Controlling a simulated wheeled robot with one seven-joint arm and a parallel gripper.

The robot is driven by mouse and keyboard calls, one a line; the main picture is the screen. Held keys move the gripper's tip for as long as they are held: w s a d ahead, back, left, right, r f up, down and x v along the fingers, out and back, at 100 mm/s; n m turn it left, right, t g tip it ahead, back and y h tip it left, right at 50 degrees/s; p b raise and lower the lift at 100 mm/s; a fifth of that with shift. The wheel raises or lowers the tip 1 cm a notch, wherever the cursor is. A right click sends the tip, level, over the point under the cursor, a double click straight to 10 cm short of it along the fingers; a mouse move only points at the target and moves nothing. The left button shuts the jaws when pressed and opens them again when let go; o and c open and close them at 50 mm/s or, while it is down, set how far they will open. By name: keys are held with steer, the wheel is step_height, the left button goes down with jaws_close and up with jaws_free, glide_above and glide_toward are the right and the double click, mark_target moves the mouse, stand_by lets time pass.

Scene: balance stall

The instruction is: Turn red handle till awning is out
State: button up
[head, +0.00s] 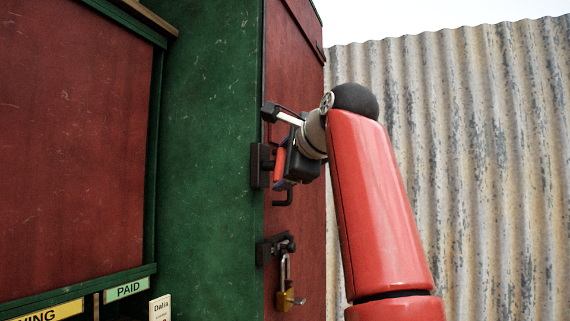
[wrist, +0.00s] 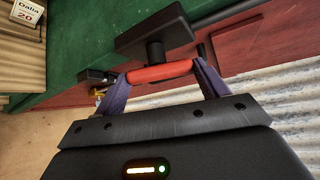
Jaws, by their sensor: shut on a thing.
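The red handle (wrist: 160,72) is a short bar in the wrist view, joined by a dark stem to a black mount on the stall's corner. My gripper (wrist: 165,78) is at the bar, its two purple-grey fingers against it, shut on the handle. In the head view the red handle (head: 279,166) shows partly, beside my gripper (head: 284,172); my wrist and red arm hide the rest. The black mount (head: 259,166) is fixed to the green edge of the stall. No awning can be made out in either view.
A brass padlock (head: 288,298) hangs from a hasp just below. A corrugated metal fence (head: 470,150) stands behind on the right.

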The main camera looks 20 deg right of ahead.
steer(key=o, duration=0.8)
steer(key=shift+s+r, duration=0.15)
steer(key=shift+o, duration=0.9)
steer(key=shift+d, duration=0.1)
steer(key=v, duration=0.7)
steer(key=shift+s+b, duration=0.3)
steer(key=shift+s, duration=0.05)
